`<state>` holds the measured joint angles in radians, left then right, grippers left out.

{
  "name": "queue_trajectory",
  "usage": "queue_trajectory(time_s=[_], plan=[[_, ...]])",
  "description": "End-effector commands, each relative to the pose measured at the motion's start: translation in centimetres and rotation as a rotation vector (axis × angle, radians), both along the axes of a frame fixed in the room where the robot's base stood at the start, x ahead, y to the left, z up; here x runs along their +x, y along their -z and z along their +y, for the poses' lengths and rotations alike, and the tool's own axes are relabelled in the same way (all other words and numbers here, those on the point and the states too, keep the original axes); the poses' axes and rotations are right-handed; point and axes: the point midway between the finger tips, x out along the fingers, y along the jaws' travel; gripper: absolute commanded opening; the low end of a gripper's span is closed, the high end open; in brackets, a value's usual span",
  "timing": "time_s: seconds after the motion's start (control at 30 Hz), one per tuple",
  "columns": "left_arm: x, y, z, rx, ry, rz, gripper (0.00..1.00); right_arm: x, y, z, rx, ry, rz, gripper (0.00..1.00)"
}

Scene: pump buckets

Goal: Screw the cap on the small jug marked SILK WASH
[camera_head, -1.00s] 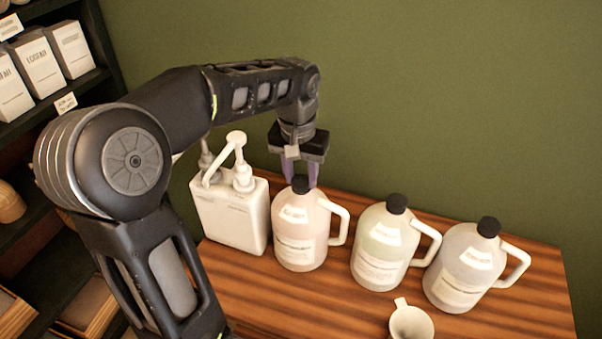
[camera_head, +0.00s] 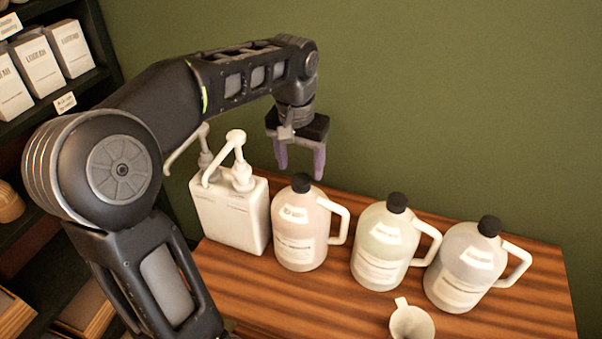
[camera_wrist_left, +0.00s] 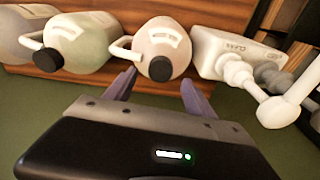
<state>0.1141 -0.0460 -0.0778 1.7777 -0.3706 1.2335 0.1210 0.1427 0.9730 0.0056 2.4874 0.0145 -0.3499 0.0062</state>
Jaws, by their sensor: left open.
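Three jugs with white handles and black caps stand in a row on the table: a pinkish jug (camera_head: 296,232), a pale green jug (camera_head: 378,243) and a greyish jug (camera_head: 462,273). Their labels are too small to read, so I cannot tell which is SILK WASH. A black cap (camera_head: 301,182) sits on the neck of the pinkish jug and looks level; it also shows in the left wrist view (camera_wrist_left: 160,69). My left gripper (camera_head: 300,170) is open and empty, just above and behind this cap, apart from it. My right gripper is out of view.
A white pump container (camera_head: 232,218) stands close at the left of the pinkish jug, its spouts rising high. A small white pitcher or funnel (camera_head: 411,323) is at the table's front. The green wall (camera_head: 450,90) is close behind. A dark shelf with boxes (camera_head: 38,63) stands left.

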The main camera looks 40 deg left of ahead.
Motion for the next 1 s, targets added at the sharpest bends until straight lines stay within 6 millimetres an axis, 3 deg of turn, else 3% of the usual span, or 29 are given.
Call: queue_trajectory(time_s=[0.1,0.3,1.0], plan=[[-0.2,-2.0,-0.1,0.0,0.001,-0.004,0.63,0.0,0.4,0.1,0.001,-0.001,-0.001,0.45],[-0.5,-4.1,-0.1,-0.001,0.001,0.0,0.63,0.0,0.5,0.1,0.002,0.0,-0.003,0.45],[-0.5,-4.2,-0.1,0.0,0.0,0.001,0.63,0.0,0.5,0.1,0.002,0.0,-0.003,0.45]])
